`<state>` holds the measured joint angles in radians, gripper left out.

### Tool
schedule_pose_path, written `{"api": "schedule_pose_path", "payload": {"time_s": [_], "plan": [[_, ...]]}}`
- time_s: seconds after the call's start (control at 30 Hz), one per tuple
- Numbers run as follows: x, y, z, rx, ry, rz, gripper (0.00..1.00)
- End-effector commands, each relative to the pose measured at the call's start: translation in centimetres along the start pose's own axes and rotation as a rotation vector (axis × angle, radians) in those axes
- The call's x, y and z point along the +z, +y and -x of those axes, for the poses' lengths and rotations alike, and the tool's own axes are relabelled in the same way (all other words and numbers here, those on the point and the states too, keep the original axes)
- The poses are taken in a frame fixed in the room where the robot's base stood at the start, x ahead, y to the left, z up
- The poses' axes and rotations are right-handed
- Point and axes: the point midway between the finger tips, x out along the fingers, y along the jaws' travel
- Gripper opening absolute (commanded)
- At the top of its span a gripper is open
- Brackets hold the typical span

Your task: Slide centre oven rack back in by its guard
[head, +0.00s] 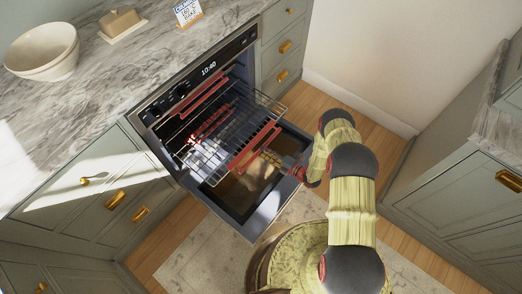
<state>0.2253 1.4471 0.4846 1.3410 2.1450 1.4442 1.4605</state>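The centre oven rack (228,122) is a wire rack pulled out of the open oven, over the lowered door (243,205). A red guard (254,147) runs along its front edge. My gripper (270,157) is at the outer side of this guard, close to its middle. The fingers are small and partly merge with the door behind them, so I cannot tell whether they touch the guard or how far apart they are. Another red guard (200,97) shows at the top of the oven opening, and a further red bar shows deeper inside, seen through the wires.
The oven front panel (205,75) shows a lit clock. Above it, the marble counter (90,85) holds a bowl (42,52), a butter dish (121,23) and a small sign (187,12). Cabinets flank the oven, and another cabinet (450,190) stands at right.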

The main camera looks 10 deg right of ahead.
Motion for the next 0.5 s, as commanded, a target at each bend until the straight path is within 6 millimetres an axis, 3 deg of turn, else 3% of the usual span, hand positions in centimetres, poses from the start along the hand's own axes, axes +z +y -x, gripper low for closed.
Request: {"api": "schedule_pose_path", "payload": {"time_s": [0.2, 0.5], "plan": [[-0.1, -0.1, -2.8, 0.001, 0.002, 0.002, 0.33], [0.0, 0.1, -3.6, 0.001, -0.001, 0.002, 0.33]]}}
